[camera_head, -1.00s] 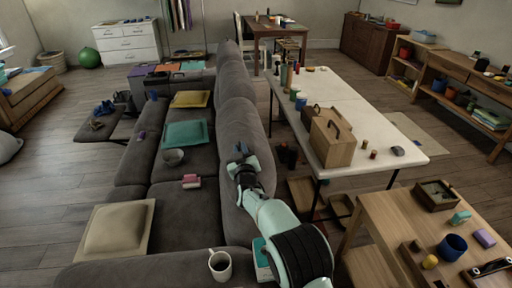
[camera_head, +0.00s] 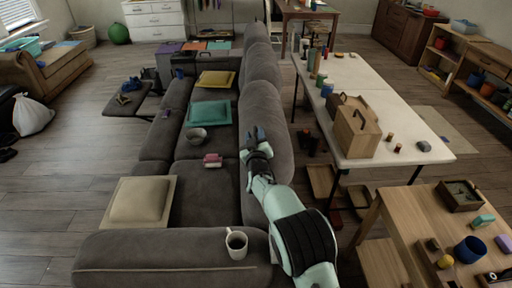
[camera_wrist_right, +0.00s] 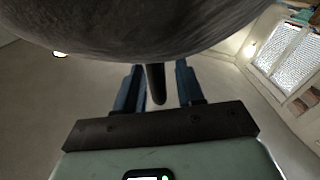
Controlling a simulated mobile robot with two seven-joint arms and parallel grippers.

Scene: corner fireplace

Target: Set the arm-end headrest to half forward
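The grey sofa runs away from me, with its padded back along its right side. The arm-end headrest (camera_head: 264,108) is the nearest raised section of that back and looks roughly upright; its exact tilt is hard to tell. My right gripper (camera_head: 256,135) is at its near lower part. In the right wrist view, the grey padding (camera_wrist_right: 150,25) fills the top. The two blue fingers of my right gripper (camera_wrist_right: 158,88) are apart, with a dark upright bar (camera_wrist_right: 156,82) between them, and gaps show on both sides. My left gripper is out of view.
A white mug (camera_head: 236,246) stands on the sofa's near arm (camera_head: 160,262). A long white table (camera_head: 390,110) with a wooden box is to the right; a wooden table (camera_head: 410,205) is near right.

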